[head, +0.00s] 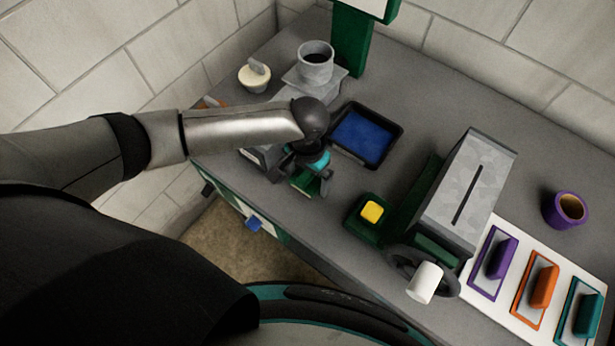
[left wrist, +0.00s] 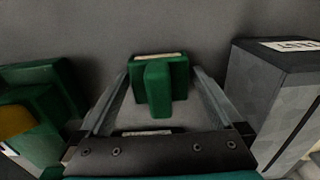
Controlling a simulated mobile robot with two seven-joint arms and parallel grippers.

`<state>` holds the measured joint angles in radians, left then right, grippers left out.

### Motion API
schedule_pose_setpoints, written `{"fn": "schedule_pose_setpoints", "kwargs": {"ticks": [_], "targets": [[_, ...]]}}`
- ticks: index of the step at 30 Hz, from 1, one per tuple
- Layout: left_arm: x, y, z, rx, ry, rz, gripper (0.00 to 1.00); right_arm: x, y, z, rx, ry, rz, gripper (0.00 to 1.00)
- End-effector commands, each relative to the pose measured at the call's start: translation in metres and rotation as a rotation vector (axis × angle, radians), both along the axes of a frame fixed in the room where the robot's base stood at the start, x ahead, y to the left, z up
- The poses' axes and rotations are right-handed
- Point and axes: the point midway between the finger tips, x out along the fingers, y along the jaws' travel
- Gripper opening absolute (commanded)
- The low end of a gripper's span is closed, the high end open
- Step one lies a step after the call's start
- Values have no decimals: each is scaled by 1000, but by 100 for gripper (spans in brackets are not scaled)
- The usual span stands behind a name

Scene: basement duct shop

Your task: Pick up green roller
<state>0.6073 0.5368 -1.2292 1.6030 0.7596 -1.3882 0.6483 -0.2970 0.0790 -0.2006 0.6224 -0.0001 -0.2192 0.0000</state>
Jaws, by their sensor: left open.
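The green roller (left wrist: 158,88) shows in the left wrist view as a green block with a raised green grip and a pale strip along its far edge. In the head view it is partly hidden under my left gripper (head: 311,182), where some green (head: 302,185) shows near the bench's front edge. My left gripper is open, with one finger on each side of the roller in the left wrist view. I cannot tell whether the fingers touch it. My right gripper is not in view.
A blue-lined black tray (head: 366,135) lies just behind the gripper. A green base with a yellow button (head: 372,211) and a grey slotted machine (head: 470,190) stand to the right. A grey box (left wrist: 270,90) is close on the wrist view's right. Purple, orange and teal rollers sit far right.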

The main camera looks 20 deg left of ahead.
Motion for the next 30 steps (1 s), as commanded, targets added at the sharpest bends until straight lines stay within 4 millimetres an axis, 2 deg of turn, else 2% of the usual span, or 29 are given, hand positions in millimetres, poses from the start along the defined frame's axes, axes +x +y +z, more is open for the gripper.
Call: {"fn": "schedule_pose_setpoints", "kwargs": {"ticks": [3,24,30], "targets": [[0,0,0,-1,0,0,100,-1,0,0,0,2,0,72],[0,0,1,-1,0,0,21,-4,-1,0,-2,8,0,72],[0,0,1,-1,0,0,21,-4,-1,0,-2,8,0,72]]}}
